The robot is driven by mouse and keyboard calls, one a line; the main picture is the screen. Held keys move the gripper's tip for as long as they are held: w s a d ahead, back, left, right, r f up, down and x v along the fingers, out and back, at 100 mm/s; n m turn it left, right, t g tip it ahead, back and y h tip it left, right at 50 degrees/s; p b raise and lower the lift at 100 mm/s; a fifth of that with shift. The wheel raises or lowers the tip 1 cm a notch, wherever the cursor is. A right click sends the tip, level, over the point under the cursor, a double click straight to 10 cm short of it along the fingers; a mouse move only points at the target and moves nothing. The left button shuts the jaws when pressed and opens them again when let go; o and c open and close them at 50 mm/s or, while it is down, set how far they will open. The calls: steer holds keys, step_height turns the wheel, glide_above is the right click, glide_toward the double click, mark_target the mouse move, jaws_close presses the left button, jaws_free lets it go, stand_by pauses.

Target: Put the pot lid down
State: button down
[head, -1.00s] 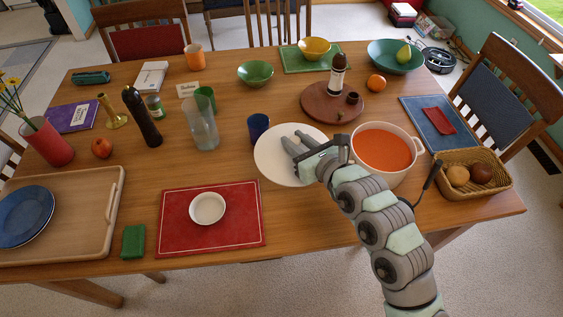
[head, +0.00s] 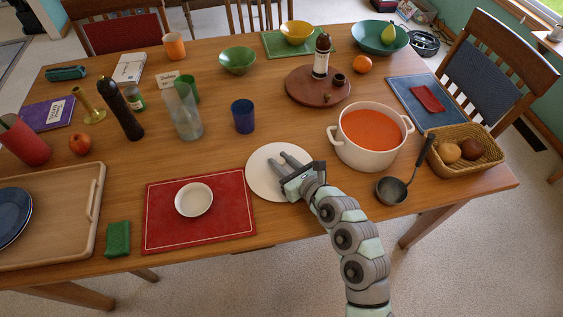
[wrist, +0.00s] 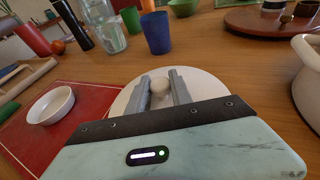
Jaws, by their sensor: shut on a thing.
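The pot lid (head: 262,178) is a white disc with a round knob, flat and level beside the right edge of the red placemat. My gripper (head: 284,160) reaches over it from the front right. In the wrist view the two fingers of my gripper (wrist: 159,77) are on either side of the lid's knob (wrist: 160,88), shut on it. The lid (wrist: 122,103) looks at or just above the table; I cannot tell if it touches. The white pot (head: 366,157) of orange soup stands uncovered, right of and behind the lid.
The red placemat (head: 225,225) with a white bowl (head: 194,199) is left of the lid. A dark ladle (head: 391,190) lies front right, near the bread basket (head: 480,167). A blue cup (head: 243,117) stands behind the lid. Bare table lies in front of the lid.

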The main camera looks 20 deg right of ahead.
steer(key=shift+r, duration=0.1)
steer(key=c, duration=1.1)
jaws_free()
steer(key=shift+f, duration=0.2)
steer(key=shift+c, duration=0.2)
steer(key=shift+r, duration=0.2)
steer(key=shift+s+d+r, duration=0.15)
steer(key=shift+s, duration=0.2)
steer(key=p+v, duration=0.1)
steer(key=v, duration=1)
steer(key=shift+s, duration=0.15)
